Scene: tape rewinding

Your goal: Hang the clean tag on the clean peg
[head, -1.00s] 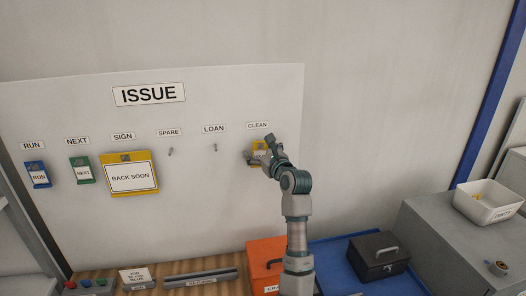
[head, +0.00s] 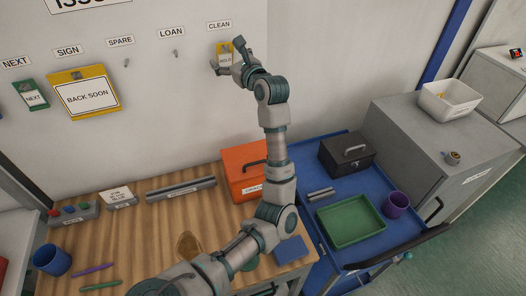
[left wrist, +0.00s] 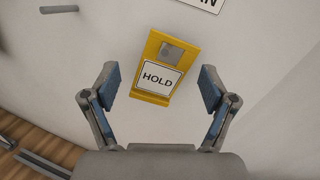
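A yellow tag with a white HOLD panel (head: 224,61) is against the white board, just under the CLEAN label (head: 219,25). In the left wrist view the HOLD tag (left wrist: 160,77) hangs slightly tilted, with a grey square plate at its top; the peg itself cannot be made out. My left gripper (head: 229,66) is just in front of the tag. In the left wrist view its two fingers (left wrist: 160,90) are wide apart, one on either side of the tag, with gaps and nothing between them held. My right gripper is out of view.
The SPARE peg (head: 126,62) and LOAN peg (head: 175,53) are bare. A BACK SOON sign (head: 87,94) and green NEXT tag (head: 31,95) hang to the left. Below are a wooden bench (head: 150,225), an orange box (head: 240,172) and a blue cart top (head: 310,215).

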